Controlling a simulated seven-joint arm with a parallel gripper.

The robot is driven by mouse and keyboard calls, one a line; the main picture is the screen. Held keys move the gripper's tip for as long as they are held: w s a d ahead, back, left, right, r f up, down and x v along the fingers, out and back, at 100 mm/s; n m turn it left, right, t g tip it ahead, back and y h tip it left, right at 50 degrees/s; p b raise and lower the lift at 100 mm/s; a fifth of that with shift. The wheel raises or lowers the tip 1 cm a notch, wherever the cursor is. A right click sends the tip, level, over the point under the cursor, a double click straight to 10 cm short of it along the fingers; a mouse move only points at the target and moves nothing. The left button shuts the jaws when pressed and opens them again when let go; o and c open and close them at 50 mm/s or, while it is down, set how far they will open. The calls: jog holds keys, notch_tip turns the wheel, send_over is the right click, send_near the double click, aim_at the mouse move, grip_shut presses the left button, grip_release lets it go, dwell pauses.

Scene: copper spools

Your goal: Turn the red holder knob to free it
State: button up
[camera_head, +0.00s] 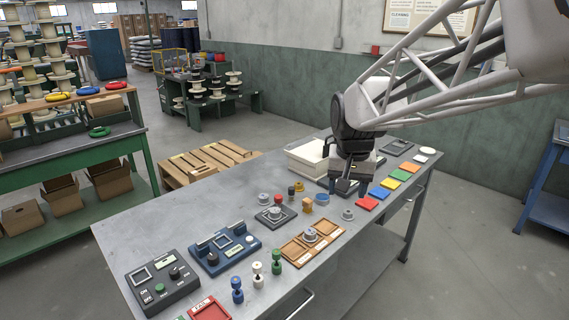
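A small red knob-like piece (278,199) stands on the grey workbench (175,228), left of my gripper, just behind a dark square base with a grey round piece (275,214). It is too small to tell whether this is the holder knob or how it is turned. A red square-framed item (208,308) lies at the bench's front edge, partly cut off by the picture. My gripper (346,188) points down over the back right part of the bench, apart from both red items. Its fingers are dark and small, and I cannot tell whether they are open.
A wooden tray (296,251), colored tiles (389,183), a white bin (305,157) and small cylinders crowd the bench around my gripper. A dark control box (161,286), a blue device (222,250) and spool-shaped pegs (257,274) stand front left. The bench's far left is clear.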

jog(key=w+a+f+m+g, duration=0.1)
jog(key=w+a+f, duration=0.25)
jog(key=w, duration=0.55)
jog(key=w+a+f, duration=0.2)
jog(key=w+a, duration=0.2)
jog(key=w, duration=0.6)
jog(key=m, duration=0.1)
send_over(278, 196)
jog(key=shift+g, duration=0.3)
jog(key=f, duration=1.2)
jog(key=shift+s+d+f, duration=0.15)
jog(key=shift+s+f, duration=0.15)
jog(key=shift+s, duration=0.05)
jog(key=shift+w+a+f, duration=0.25)
jog(key=shift+w+f, duration=0.05)
jog(key=shift+f, duration=0.05)
jog(key=shift+d+f, duration=0.1)
jog(key=shift+f, duration=3.8)
jog(key=c, duration=0.9)
